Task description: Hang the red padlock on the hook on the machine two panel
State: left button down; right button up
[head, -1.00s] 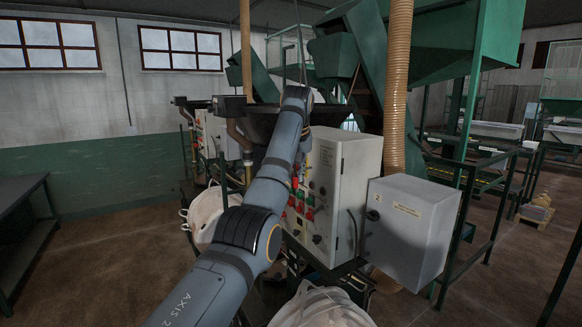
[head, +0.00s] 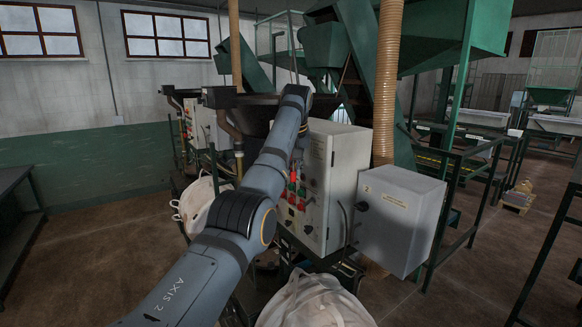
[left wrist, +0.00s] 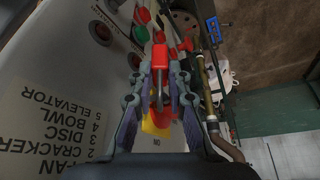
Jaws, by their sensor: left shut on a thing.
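My left gripper (left wrist: 160,75) is shut on the red padlock (left wrist: 159,50) in the left wrist view. The padlock's red body shows between and beyond the fingertips. I cannot clearly make out a hook. My right gripper is not in view.
A white bulk bag (head: 315,300) lies low in front of the panel, and another bag (head: 198,202) hangs left of it. A tan hose (head: 387,85) runs down behind the box. Green railings (head: 465,195) stand at right. Open floor lies at left.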

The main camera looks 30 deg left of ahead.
pick_arm(q)
jog(key=shift+d+f, duration=0.1)
jog(key=shift+d, duration=0.05)
jog(key=c, duration=1.6)
grip_release()
jog(key=shift+w, duration=0.1)
jog(key=o, duration=0.4)
jog(key=shift+w+d, duration=0.25)
jog(key=shift+w, duration=0.05)
jog(key=shift+s+a, duration=0.1)
jog(key=shift+a, duration=0.1)
jog(key=v, duration=1.2)
